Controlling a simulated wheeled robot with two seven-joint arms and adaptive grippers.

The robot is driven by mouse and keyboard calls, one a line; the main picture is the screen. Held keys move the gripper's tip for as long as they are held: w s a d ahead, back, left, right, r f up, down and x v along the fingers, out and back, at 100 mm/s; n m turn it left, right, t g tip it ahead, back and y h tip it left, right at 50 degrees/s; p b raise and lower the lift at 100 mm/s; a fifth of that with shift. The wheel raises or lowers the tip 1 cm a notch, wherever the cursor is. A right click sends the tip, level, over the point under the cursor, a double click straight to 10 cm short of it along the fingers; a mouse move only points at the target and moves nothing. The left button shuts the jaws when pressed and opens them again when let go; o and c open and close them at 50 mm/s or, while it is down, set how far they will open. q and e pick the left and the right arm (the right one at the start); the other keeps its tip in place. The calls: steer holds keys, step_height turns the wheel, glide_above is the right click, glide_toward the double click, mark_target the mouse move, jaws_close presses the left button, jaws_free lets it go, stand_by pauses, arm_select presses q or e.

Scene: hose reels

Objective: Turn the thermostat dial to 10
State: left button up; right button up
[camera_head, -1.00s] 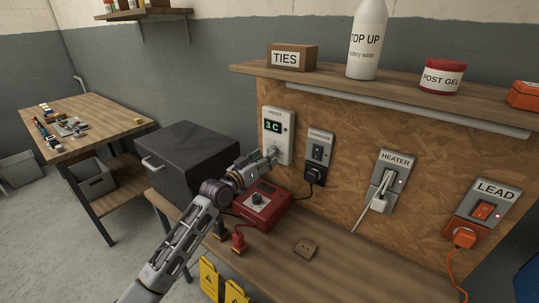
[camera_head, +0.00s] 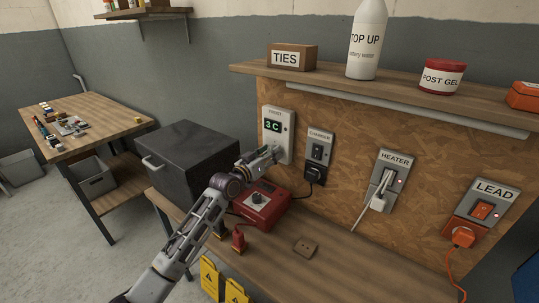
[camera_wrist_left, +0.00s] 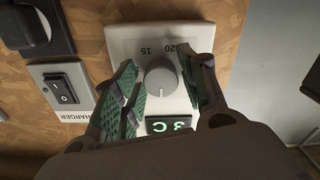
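The thermostat (camera_head: 288,122) is a white box on the chipboard wall, with a green display (camera_head: 272,126) reading 3 C. In the left wrist view it appears upside down, with a round grey dial (camera_wrist_left: 160,76) and the marks 15 and 20 visible above the dial; the display (camera_wrist_left: 170,125) is below. My left gripper (camera_wrist_left: 157,64) is open, its green-padded fingers on either side of the dial. Whether either pad touches the dial is unclear. In the head view the left gripper (camera_head: 273,154) is at the thermostat's lower part and hides the dial. My right gripper is not in view.
A charger switch (camera_head: 318,150) with a black plug is just right of the thermostat. A red box (camera_head: 259,206) sits on the bench below my left wrist. A dark cabinet (camera_head: 190,155) stands left of it. The shelf (camera_head: 400,88) overhangs above.

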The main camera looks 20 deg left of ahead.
arm_select(q)
steer(key=c, duration=0.6)
steer(key=shift+m, duration=0.4)
steer(key=m+p, duration=0.1)
steer(key=m, duration=0.8)
steer(key=m+p, duration=0.2)
steer(key=m, duration=0.7)
steer(key=shift+w+a+r+m, duration=0.1)
steer(key=shift+a+r+m, duration=0.1)
steer(key=shift+m, duration=0.2)
steer(key=shift+p, duration=0.3)
